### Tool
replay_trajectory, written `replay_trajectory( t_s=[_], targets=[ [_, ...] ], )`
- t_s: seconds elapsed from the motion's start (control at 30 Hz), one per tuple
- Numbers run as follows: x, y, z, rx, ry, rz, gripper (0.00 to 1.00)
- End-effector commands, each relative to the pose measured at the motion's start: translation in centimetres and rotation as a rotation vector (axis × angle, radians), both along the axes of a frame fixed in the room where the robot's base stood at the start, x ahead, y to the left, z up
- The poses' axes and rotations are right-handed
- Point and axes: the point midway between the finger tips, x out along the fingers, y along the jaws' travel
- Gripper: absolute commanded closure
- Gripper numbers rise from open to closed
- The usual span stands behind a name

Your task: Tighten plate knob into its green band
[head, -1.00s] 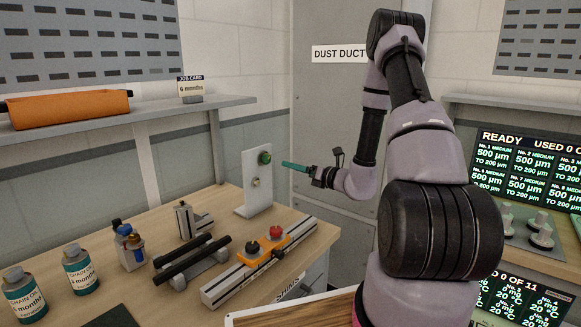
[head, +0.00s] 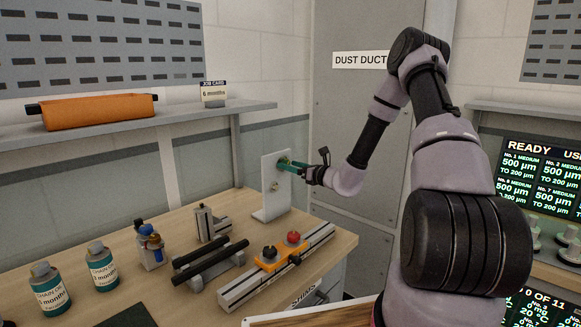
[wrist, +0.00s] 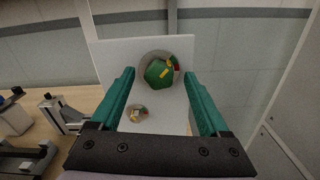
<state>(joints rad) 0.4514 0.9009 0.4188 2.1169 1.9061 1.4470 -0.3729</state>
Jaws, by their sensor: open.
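The green plate knob (wrist: 158,74) is faceted and carries a yellow mark. It sits on a round grey dial on the upright pale plate (wrist: 104,60). A small red and green patch shows on the dial's right side. My gripper (wrist: 159,80) is open, with one green finger on each side of the knob; gaps show between fingers and knob. In the head view the green fingertips (head: 289,165) reach the upper part of the plate (head: 268,205) and partly hide the knob. Whether the mark lies in the green band is too small to tell.
A small brass fitting (wrist: 136,110) sits lower on the plate. On the bench (head: 190,290) stand a rail with an orange carriage (head: 281,256), black bars (head: 210,258) and bottles (head: 101,266). A shelf (head: 190,120) hangs behind. The dust duct panel (head: 350,120) is to the right.

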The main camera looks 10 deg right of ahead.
Motion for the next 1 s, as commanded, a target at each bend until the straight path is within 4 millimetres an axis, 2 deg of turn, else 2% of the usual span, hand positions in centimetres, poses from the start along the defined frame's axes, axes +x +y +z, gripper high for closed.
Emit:
replay_trajectory(
  t_s=[0.33,0.37,0.4,0.53,0.57,1.0],
  targets=[
    [0.41,0.31,0.0,0.0,0.0,0.0,0.21],
    [0.41,0.31,0.0,0.0,0.0,0.0,0.29],
    [0.4,0.3,0.0,0.0,0.0,0.0,0.44],
    [0.39,0.29,0.01,0.0,0.0,0.0,0.94],
    [0.39,0.29,0.01,0.0,0.0,0.0,1.0],
    [0.4,0.28,-0.02,0.154,0.112,0.0,1.0]
  ],
)
